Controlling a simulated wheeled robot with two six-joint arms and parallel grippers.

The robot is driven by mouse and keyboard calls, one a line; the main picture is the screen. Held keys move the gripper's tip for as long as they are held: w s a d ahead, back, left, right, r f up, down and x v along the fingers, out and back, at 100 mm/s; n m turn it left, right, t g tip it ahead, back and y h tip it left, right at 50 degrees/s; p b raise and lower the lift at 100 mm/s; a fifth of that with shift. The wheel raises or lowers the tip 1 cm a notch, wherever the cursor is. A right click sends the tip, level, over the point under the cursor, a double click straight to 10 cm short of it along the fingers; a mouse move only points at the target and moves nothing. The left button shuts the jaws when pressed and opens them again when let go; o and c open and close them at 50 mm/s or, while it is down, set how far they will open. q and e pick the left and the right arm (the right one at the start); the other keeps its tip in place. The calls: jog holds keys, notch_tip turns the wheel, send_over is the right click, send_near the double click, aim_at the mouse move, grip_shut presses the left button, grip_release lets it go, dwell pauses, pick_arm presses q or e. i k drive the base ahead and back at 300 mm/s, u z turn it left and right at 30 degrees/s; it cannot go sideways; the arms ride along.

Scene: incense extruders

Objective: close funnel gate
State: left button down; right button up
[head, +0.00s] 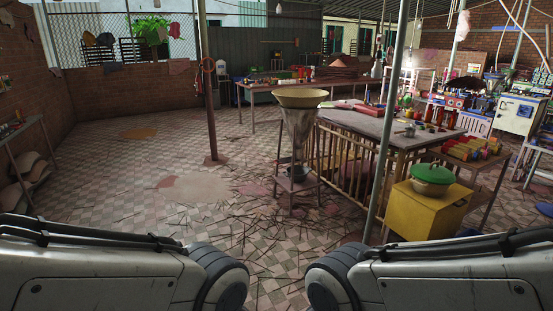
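A tall metal funnel (299,130) stands on a small metal stand (293,190) near the middle of the head view. Its wide top has a yellowish rim (300,98) and it narrows downward. A round metal part (298,173) sits at its base on the stand. The funnel's gate is too small to make out. My two arms show at the bottom left and bottom right, well short of the funnel. Neither gripper is in view.
A work table (375,123) with a slatted side stands right of the funnel. A thin pole (389,130) rises in front of the table. Thin sticks litter the tiled floor (215,190), which is otherwise open to the left.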

aim_at(288, 160)
jog(key=z, duration=0.15)
jog(key=i, duration=4.5)
jog(key=z, duration=0.05)
